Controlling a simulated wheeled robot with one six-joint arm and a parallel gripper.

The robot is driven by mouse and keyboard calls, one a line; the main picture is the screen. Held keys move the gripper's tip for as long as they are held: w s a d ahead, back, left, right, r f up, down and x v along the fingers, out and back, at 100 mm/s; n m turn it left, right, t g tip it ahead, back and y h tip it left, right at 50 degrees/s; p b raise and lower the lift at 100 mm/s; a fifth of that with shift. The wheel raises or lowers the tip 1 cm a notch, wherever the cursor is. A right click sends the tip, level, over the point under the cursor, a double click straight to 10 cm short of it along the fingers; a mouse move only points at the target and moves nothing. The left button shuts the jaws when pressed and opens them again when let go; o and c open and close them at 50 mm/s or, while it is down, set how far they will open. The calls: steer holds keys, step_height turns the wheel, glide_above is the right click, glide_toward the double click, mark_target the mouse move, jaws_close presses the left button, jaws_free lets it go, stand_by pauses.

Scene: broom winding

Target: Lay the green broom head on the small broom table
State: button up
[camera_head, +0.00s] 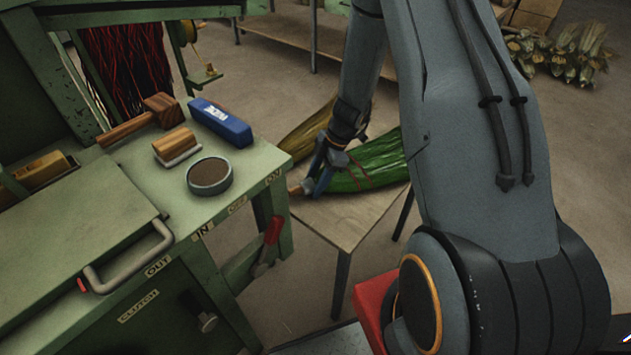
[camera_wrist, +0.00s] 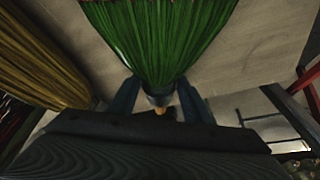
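The green broom head (camera_head: 368,166) is a bundle of green bristles with a short wooden stub at its left end. It lies over the small broom table (camera_head: 345,222), its bristles reaching past the table's right side. I cannot tell whether it rests fully on the top. My gripper (camera_head: 324,172) is at the neck, near the stub. In the wrist view the green broom head (camera_wrist: 168,38) points away from me, and the fingers of my gripper (camera_wrist: 160,92) close in on both sides of its collar. My arm hides part of the bristles.
A yellow-brown broom head (camera_head: 308,130) lies behind the green one; it shows at left in the wrist view (camera_wrist: 38,62). The green machine bench (camera_head: 95,212) at left holds a blue block (camera_head: 220,121), a brush and a round tin (camera_head: 209,176). Corn husks (camera_head: 565,48) lie far right.

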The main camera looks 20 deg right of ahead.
steer(key=shift+o, duration=1.4)
steer(key=shift+r, duration=0.1)
steer(key=shift+r, duration=0.25)
steer(key=b+v, duration=0.1)
steer(key=v, duration=0.9)
steer(key=shift+d, duration=0.15)
steer(key=s+a+r+m+h, duration=0.2)
steer(key=s+a+r+m, duration=0.1)
steer(key=s+r+m, duration=0.3)
steer(key=s+a+r+m+h, duration=0.2)
steer(key=s+r+m, duration=0.4)
steer(key=s+m, duration=0.5)
steer(key=s+a, duration=0.1)
steer(key=s, duration=0.2)
steer(key=shift+s+a+r+m+b, duration=0.2)
steer(key=shift+s+a+m+b, duration=0.1)
steer(key=shift+a, duration=0.05)
